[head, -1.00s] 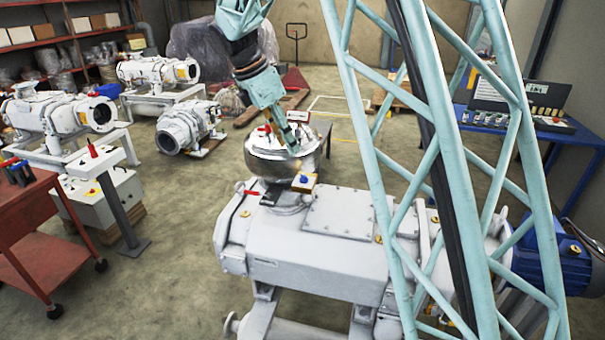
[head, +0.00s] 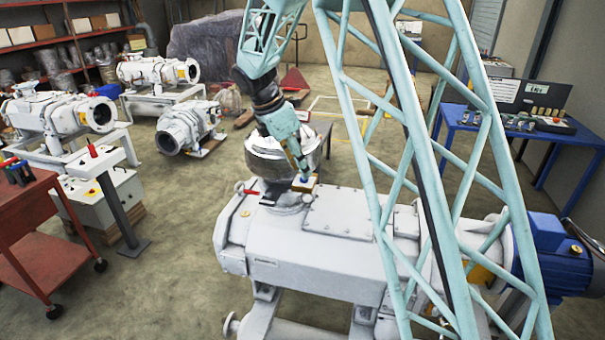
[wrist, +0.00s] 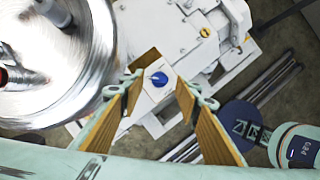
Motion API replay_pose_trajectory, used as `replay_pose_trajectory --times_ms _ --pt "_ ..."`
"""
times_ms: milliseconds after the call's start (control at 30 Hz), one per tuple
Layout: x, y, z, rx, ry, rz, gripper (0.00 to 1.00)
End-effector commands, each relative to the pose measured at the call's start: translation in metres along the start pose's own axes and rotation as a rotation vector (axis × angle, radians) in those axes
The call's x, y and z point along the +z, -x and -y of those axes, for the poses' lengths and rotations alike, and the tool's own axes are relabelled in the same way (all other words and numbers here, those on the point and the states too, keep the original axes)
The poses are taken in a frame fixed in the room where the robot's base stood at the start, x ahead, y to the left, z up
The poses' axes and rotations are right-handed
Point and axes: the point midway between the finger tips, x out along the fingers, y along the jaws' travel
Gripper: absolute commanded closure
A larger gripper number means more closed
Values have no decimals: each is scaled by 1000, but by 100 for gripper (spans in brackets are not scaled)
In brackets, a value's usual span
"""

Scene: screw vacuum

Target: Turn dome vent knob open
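A blue knob (wrist: 158,79) sits on a small yellow and white block (wrist: 150,98), also seen in the head view (head: 306,184), beside the shiny metal dome (wrist: 70,70). The dome stands on the grey pump body (head: 330,245) in the head view (head: 258,164). My gripper (wrist: 161,82) is open, its two tan-padded fingers on either side of the knob in the wrist view. I see no contact with the knob. In the head view my gripper (head: 304,178) is right over the block, hiding most of the knob.
The dome's rounded side is close to the left of my gripper. A red lever (head: 245,188) lies on the pump at the dome's foot. A blue motor (head: 555,250) is at the pump's right end. A blue table (head: 490,130) stands at the right.

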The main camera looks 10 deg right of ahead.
Motion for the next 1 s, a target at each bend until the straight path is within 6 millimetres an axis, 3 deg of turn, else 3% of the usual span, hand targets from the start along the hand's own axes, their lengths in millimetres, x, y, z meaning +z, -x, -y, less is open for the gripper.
replay_pose_trajectory --times_ms 300,700,1000 --pt "0 -25 0 -1 -1 0 69" --pt "0 -28 0 0 0 0 69" --pt "0 -28 0 0 0 0 94"
